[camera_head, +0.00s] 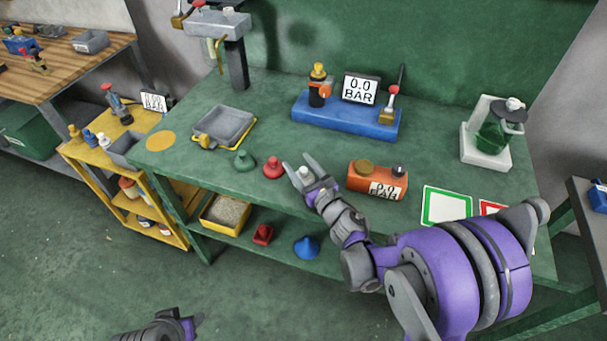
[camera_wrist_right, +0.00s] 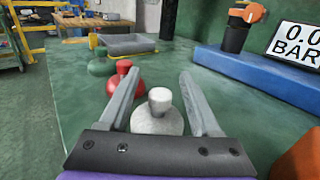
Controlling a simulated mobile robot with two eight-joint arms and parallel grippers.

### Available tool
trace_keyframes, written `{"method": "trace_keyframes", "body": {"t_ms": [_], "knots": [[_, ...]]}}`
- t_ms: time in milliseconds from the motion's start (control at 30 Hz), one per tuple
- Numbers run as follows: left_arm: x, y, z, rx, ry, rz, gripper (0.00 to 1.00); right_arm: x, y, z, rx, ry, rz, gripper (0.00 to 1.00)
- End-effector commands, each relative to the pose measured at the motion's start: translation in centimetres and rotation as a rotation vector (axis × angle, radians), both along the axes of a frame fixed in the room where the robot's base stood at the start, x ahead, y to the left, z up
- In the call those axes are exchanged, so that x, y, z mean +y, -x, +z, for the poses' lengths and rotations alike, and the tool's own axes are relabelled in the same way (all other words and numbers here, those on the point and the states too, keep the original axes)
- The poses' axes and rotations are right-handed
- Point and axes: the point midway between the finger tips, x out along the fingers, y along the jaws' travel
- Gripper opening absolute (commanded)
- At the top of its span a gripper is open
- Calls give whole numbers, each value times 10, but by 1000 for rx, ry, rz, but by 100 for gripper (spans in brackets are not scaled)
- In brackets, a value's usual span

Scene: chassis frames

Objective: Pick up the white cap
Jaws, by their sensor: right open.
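The white cap (camera_wrist_right: 158,117) stands upright on the green table, with a round knob on a wider base. In the right wrist view it sits between the two fingers of my open right gripper (camera_wrist_right: 160,98), with gaps visible on both sides. In the head view the cap (camera_head: 305,174) shows small between the fingers of the right gripper (camera_head: 298,167), near the table's front edge. My left gripper (camera_head: 190,322) is at the bottom of the head view, away from the table; its fingers show only partly.
A red cap (camera_head: 273,168) and a green cap (camera_head: 244,161) stand just left of the white cap. A grey tray (camera_head: 222,126) lies farther left. An orange block (camera_head: 378,181) is close on the right. A blue gauge base (camera_head: 345,120) stands behind.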

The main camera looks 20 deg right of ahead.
Motion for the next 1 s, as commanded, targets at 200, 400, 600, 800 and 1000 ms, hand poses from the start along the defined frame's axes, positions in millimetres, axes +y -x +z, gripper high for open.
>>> {"method": "trace_keyframes", "body": {"t_ms": [200, 400, 600, 800, 1000], "knots": [[0, 0, 1, 0, 0, 0, 50, 3, -12, 0, 1, 0, -1, 64], [0, 0, 1, 0, 0, 0, 50, 3, -12, 0, 0, 0, -1, 46], [0, 0, 1, 0, 0, 0, 50, 3, -12, 0, 0, 0, -1, 10], [0, 0, 1, 0, 0, 0, 50, 3, -12, 0, 0, 0, -1, 0], [0, 0, 1, 0, 0, 0, 50, 3, -12, 0, 0, 0, -1, 0]]}}
